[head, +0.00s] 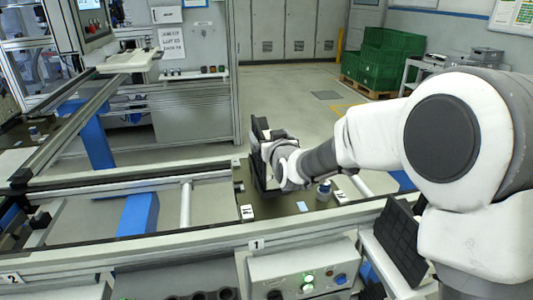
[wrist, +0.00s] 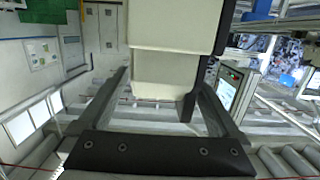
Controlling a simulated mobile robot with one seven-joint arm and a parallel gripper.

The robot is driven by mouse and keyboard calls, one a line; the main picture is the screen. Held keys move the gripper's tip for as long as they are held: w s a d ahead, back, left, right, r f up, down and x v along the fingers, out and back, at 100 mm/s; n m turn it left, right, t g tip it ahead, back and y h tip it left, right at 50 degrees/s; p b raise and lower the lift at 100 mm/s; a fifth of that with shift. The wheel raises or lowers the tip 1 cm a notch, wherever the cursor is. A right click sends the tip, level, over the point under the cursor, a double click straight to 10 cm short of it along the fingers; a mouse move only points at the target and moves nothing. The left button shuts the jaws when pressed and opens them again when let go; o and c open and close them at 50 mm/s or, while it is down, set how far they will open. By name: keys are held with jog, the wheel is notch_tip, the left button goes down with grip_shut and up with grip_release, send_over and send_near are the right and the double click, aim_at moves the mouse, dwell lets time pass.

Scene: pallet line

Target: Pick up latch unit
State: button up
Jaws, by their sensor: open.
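My gripper (head: 261,152) is at the end of my arm, over the left part of a dark pallet plate (head: 290,207) on the conveyor. I cannot tell for certain whether this is the latch unit. In the wrist view, a black bar with screws (wrist: 160,153) and pale blocks fill the middle; no latch unit is recognisable there.
A black ribbed panel (head: 400,243) leans by the front right of the line. A control box (head: 303,277) with a green light sits on the front edge. A similar small part (head: 34,133) stands on the far left line.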

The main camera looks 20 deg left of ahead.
aim_at(264, 130)
jog(key=shift+x, duration=1.7)
jog(key=shift+s, duration=0.1)
grip_shut()
jog(key=shift+a+r, duration=0.1)
